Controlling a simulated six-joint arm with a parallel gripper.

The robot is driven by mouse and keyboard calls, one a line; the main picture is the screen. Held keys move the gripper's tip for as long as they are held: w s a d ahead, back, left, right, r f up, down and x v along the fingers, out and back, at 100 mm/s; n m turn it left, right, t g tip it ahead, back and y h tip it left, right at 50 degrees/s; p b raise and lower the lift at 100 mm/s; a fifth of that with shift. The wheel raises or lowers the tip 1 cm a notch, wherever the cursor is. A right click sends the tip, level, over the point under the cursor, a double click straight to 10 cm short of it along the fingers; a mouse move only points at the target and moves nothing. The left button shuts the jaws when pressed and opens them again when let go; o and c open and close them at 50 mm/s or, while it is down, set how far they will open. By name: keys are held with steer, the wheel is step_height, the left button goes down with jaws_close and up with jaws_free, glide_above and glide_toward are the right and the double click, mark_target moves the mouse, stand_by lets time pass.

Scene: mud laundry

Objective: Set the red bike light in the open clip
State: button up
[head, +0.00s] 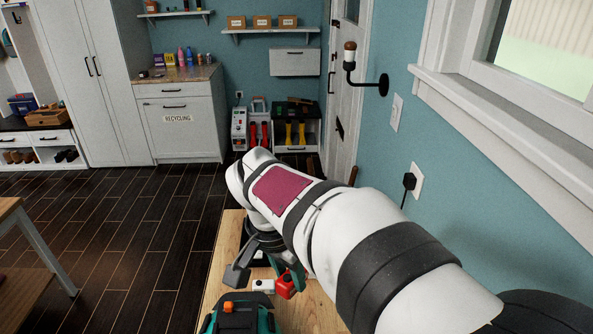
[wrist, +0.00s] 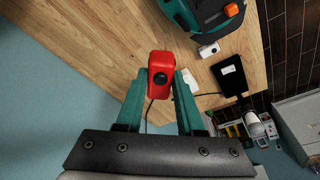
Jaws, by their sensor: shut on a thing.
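The red bike light (wrist: 161,66) is a small red block with a dark round spot, held between the teal fingertips of my gripper (wrist: 160,86) in the wrist view. In the head view the red light (head: 285,285) shows beside my gripper (head: 290,273), low over the wooden bench top. The gripper is shut on the light. A white piece (wrist: 184,94) lies behind the right finger, partly hidden. I cannot tell whether it is the open clip.
The bench (wrist: 115,35) also holds a small white block with a dark spot (wrist: 208,50), a black item with a white label (wrist: 230,76), a thin dark cable and a teal-and-black device with an orange part (head: 236,318). The blue wall (wrist: 40,110) runs close beside the bench.

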steer(key=shift+s+a+f+m+g+h, duration=0.15)
steer(key=shift+s+a+f+m+g, duration=0.25)
steer(key=shift+a+f+m, duration=1.4)
steer(key=shift+s+a+f+m+g+h, duration=0.1)
steer(key=shift+s+a+f+m+g, duration=0.25)
steer(key=shift+a+f+m, duration=1.4)
steer(key=shift+s+a+f+m+g+h, duration=0.2)
steer(key=shift+s+a+f+m, duration=0.3)
steer(key=shift+a+f+m, duration=1.25)
steer(key=shift+a+f+n, duration=0.4)
steer(key=shift+a+f, duration=0.1)
steer(key=shift+a, duration=0.05)
stand_by(0.4)
steer(key=o, duration=1.1)
steer(key=shift+c, duration=0.2)
steer(key=c, duration=0.3)
